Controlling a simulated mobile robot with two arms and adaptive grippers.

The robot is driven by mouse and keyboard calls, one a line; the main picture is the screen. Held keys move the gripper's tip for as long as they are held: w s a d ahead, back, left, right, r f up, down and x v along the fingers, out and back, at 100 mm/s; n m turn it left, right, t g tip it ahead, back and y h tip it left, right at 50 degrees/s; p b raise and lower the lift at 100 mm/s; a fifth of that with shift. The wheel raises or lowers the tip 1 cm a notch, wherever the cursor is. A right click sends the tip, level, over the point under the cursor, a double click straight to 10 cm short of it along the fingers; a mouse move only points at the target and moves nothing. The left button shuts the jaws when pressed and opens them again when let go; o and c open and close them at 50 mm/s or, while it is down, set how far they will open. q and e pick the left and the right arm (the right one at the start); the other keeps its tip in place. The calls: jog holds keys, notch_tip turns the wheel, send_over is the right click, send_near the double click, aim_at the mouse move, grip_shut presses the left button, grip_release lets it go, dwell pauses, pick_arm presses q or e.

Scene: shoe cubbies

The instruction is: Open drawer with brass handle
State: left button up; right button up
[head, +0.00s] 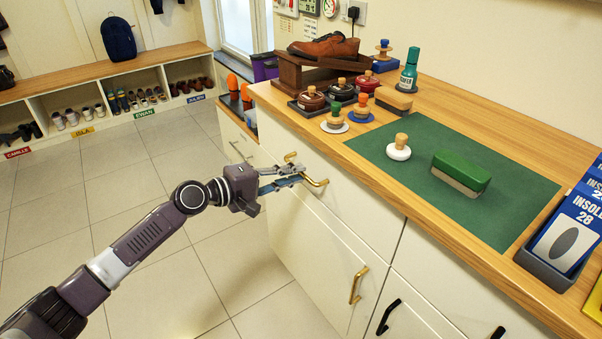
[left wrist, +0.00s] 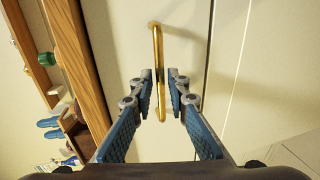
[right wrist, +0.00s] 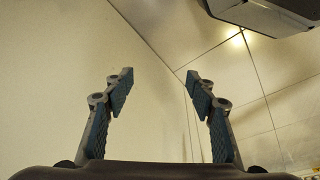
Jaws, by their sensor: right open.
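The upper drawer (head: 345,200) in the counter front is shut, with a horizontal brass handle (head: 318,182) on it. The handle also shows in the left wrist view (left wrist: 158,45), running between my left fingers. My left gripper (head: 292,176) is at this handle, its fingertips (left wrist: 160,76) on either side of the bar with small gaps visible. It is open, not closed on the bar. The middle of the handle is partly hidden by the fingers in the head view. My right gripper (right wrist: 160,77) is open and empty, facing a pale panel and floor tiles.
A second brass handle (head: 357,285) is upright on the door below. Black handles (head: 388,316) are on the fronts to the right. The countertop (head: 455,115) holds a green mat (head: 400,180), a brush (head: 461,172), a brown shoe (head: 325,46) and polish tins. Floor on the left is clear.

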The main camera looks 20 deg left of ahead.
pick_arm(q)
jog(key=shift+x, duration=1.25)
grip_shut()
